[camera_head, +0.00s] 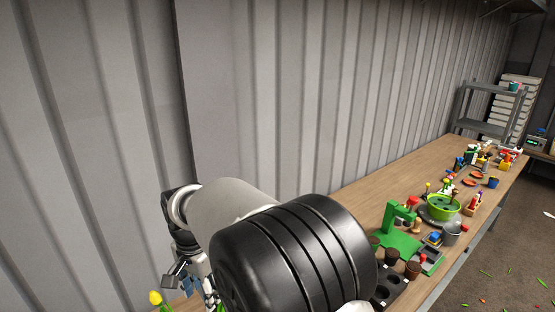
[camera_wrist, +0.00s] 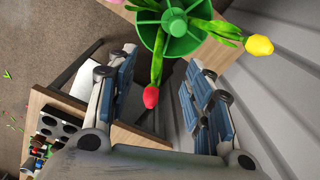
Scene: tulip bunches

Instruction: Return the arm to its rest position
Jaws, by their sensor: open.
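My gripper (camera_wrist: 163,62) is open in the wrist view, its two blue-padded fingers apart with nothing held between them. A green round holder with spokes (camera_wrist: 178,45) is just past the fingertips. It carries a red tulip (camera_wrist: 151,97), whose head shows between the fingers, and a yellow tulip (camera_wrist: 259,45) to the right. A pink bloom (camera_wrist: 113,1) is cut by the top edge. In the head view my gripper (camera_head: 192,285) is partly hidden behind my arm, beside a yellow tulip (camera_head: 155,297) at the bottom edge.
The corrugated wall (camera_head: 300,90) stands close behind my arm. A shelf rack (camera_head: 487,127) stands at the far end.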

